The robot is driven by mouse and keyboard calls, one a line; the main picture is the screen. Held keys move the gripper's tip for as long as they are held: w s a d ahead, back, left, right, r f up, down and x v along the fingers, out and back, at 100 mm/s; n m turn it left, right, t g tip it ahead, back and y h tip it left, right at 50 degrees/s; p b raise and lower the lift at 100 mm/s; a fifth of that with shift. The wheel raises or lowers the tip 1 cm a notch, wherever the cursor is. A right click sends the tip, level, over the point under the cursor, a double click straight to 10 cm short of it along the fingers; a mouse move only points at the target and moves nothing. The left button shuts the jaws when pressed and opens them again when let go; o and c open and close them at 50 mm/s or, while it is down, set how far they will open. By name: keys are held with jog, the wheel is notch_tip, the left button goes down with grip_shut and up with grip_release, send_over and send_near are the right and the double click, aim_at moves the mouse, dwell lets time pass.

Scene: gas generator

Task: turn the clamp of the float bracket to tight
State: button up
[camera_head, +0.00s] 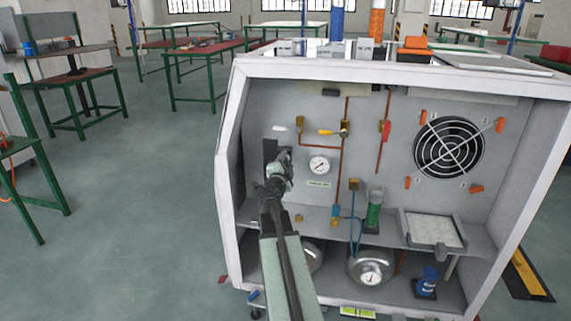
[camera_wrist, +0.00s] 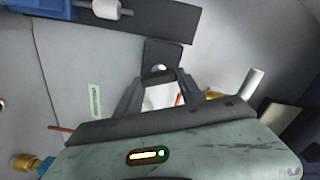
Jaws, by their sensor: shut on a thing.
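My gripper (camera_head: 276,163) reaches into the left part of the open cabinet, in front of a dark bracket (camera_head: 270,147) on the back wall. In the wrist view my gripper (camera_wrist: 160,76) has its two fingers drawn together at the tips on a small light knob, which I take to be the clamp (camera_wrist: 160,68). The knob sits at the lower end of a dark upright piece (camera_wrist: 162,53) of the bracket. The fingertips hide most of the clamp, so its turned position cannot be told. A blue body with a white roller (camera_wrist: 105,9) lies along the bracket's dark bar.
Copper pipes, a green cylinder (camera_head: 374,209) and a fan (camera_head: 449,148) stand further right. The cabinet's left wall (camera_head: 230,150) is close to my arm.

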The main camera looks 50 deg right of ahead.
jog(key=m, duration=0.4)
jog(key=shift+d+f+m, duration=0.1)
jog(key=shift+m, duration=0.2)
dwell(0.5)
jog(key=o, duration=1.4)
jog(key=shift+s, duration=0.1)
jog(key=shift+c, duration=0.2)
